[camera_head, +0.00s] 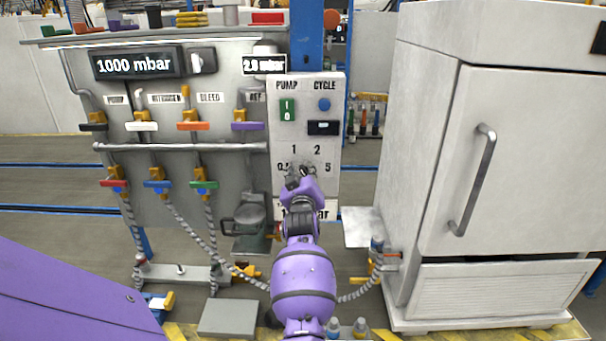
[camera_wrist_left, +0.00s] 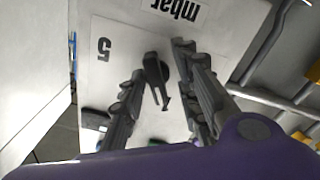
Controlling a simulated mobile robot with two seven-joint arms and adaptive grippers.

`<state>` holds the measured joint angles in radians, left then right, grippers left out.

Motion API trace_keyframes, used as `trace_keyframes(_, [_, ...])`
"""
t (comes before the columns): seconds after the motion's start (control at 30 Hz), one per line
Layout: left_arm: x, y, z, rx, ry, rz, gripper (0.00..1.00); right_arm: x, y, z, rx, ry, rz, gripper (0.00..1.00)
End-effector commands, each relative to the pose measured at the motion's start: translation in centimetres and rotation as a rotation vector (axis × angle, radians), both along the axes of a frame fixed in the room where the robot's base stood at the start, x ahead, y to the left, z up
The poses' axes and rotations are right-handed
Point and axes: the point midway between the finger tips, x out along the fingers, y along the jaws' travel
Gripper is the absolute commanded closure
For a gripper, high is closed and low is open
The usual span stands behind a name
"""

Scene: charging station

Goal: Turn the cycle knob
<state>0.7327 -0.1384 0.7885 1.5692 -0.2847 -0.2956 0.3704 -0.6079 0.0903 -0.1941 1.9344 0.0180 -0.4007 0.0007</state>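The control panel (camera_head: 331,87) has the words PUMP and CYCLE at its top. Under CYCLE are a blue round button (camera_head: 324,104) and a black rectangular part (camera_head: 323,128). Lower is a dial marked 1, 2 and 5; my left gripper (camera_head: 299,177) is in front of it and hides its middle. In the left wrist view, upside down, a black pointer knob (camera_wrist_left: 156,78) stands on the white panel beside the 5. My left gripper (camera_wrist_left: 160,62) is open with one finger on each side of the knob; contact cannot be told. My right gripper is not in view.
Left of the panel is a grey board with valves, hoses and a 1000 mbar display (camera_head: 134,64). A large white cabinet with a handle (camera_head: 474,180) stands at the right. A small grey shelf (camera_head: 368,228) juts out beside it.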

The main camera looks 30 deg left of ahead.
Motion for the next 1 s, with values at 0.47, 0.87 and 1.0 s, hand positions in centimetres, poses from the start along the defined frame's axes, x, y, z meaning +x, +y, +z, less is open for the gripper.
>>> trace_keyframes(0.47, [-5.0,-3.2,-0.1,-0.003,0.0,-0.001,0.7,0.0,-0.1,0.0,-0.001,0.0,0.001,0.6])
trace_keyframes(0.87, [-10.0,-6.1,-0.1,0.0,0.0,0.001,0.7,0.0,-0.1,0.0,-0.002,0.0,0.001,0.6])
trace_keyframes(1.0, [-10.3,-6.3,0.0,0.0,0.0,0.001,0.7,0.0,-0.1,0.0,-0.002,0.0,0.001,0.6])
